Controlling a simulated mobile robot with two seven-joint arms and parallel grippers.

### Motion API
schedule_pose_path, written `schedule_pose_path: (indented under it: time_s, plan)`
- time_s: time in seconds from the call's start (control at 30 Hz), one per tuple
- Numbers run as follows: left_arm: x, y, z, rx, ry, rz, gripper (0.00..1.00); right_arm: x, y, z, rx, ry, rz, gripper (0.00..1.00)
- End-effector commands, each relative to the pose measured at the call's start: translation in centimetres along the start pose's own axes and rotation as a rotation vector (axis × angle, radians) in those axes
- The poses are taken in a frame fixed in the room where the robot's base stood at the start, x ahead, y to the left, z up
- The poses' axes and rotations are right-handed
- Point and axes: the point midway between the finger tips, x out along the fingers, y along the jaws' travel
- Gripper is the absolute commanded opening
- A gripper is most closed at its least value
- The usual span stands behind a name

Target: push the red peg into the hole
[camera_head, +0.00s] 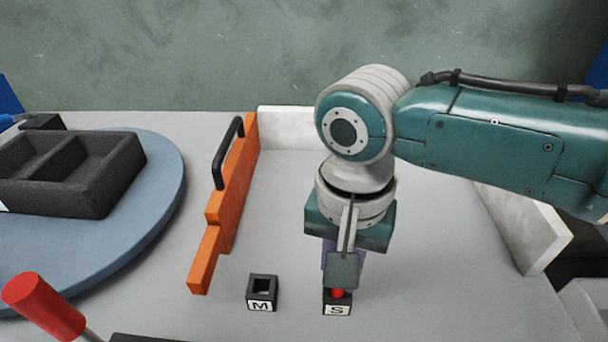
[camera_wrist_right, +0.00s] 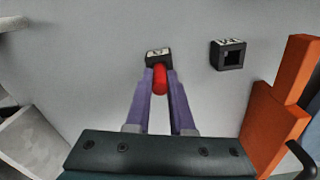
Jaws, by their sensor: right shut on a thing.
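The red peg (camera_wrist_right: 160,78) is between the purple fingers of my right gripper (camera_wrist_right: 160,80), which is shut on it. In the head view the peg (camera_head: 338,293) shows as a small red piece under the gripper (camera_head: 341,285), right at the black block marked S (camera_head: 337,308). In the wrist view the S block (camera_wrist_right: 157,57) is at the peg's far end. I cannot tell how far the peg is in the hole. A black block marked M (camera_head: 262,291), with an empty square hole, stands to the left. My left gripper is not in view.
An orange fence with a black handle (camera_head: 228,150) stands left of the blocks. A blue round table (camera_head: 165,190) carries a dark foam tray (camera_head: 110,195). A red-handled tool (camera_head: 43,306) is at lower left. White walls (camera_head: 525,230) border the right and back.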

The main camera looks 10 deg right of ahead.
Motion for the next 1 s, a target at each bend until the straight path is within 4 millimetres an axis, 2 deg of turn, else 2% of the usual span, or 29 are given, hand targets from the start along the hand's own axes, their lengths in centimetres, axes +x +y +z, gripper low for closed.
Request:
schedule_pose_path:
  time_s: [0.1,0.13,0.43,0.67,0.77,1.0]
  plan:
    - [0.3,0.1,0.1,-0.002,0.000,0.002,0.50,0.4,0.0,0.0,0.000,-0.001,-0.001,0.00]
    - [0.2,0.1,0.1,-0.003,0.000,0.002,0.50,0.4,0.0,0.0,0.000,0.000,-0.001,0.22]
    - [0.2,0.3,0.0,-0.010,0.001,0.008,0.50,0.3,0.0,0.0,0.000,0.000,0.000,0.56]
    - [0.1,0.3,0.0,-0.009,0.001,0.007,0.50,0.2,0.0,0.0,0.000,0.000,0.000,0.56]
    - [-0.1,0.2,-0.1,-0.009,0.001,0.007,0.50,-0.4,0.0,0.0,0.000,0.000,0.000,0.56]
    - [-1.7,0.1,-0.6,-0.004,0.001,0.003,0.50,-4.9,-0.1,-0.1,0.000,0.001,-0.004,0.56]
